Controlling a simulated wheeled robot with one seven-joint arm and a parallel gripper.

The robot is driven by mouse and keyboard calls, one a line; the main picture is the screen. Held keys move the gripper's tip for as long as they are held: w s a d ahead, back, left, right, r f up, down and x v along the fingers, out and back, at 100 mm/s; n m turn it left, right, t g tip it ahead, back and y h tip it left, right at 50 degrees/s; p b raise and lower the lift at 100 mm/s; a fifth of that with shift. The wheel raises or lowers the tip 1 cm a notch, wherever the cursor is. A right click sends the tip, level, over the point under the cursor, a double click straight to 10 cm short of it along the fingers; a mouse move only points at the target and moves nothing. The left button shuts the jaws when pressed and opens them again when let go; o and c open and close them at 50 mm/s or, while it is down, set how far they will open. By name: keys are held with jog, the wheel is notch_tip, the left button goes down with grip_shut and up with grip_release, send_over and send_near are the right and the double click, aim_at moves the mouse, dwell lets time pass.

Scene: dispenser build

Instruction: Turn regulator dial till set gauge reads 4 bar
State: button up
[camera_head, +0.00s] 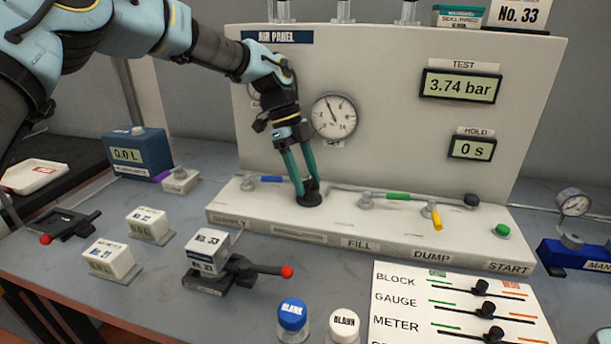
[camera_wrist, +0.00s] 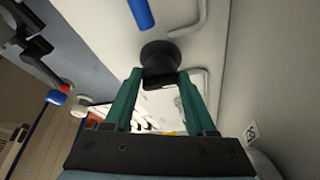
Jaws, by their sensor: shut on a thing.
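The regulator dial (camera_head: 309,199) is a black knob on the ledge of the white air panel (camera_head: 390,65). My gripper (camera_head: 306,186) reaches down from above with its green fingers shut on the dial. In the wrist view the dial (camera_wrist: 160,62) shows between the ends of the two fingers (camera_wrist: 161,80). A round gauge (camera_head: 334,117) on the panel is in clear view, but its scale is too small to read exactly. A second gauge (camera_head: 252,96) to its left is mostly hidden behind my gripper. The TEST display (camera_head: 460,86) reads 3.74 bar.
A blue-handled lever (camera_head: 265,179) is left of the dial. Green (camera_head: 398,196) and yellow (camera_head: 436,217) levers and a green button (camera_head: 502,231) are to its right. The HOLD display (camera_head: 472,148) reads 0 s. Labelled blocks, capped bottles and a slider board (camera_head: 460,305) stand in front.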

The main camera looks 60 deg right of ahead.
dwell(0.3)
jog(key=o, duration=1.4)
jog(key=shift+c, duration=0.2)
jog(key=b+v, duration=0.2)
jog(key=v, duration=0.5)
jog(key=shift+r, duration=0.25)
jog(key=shift+w, duration=0.1)
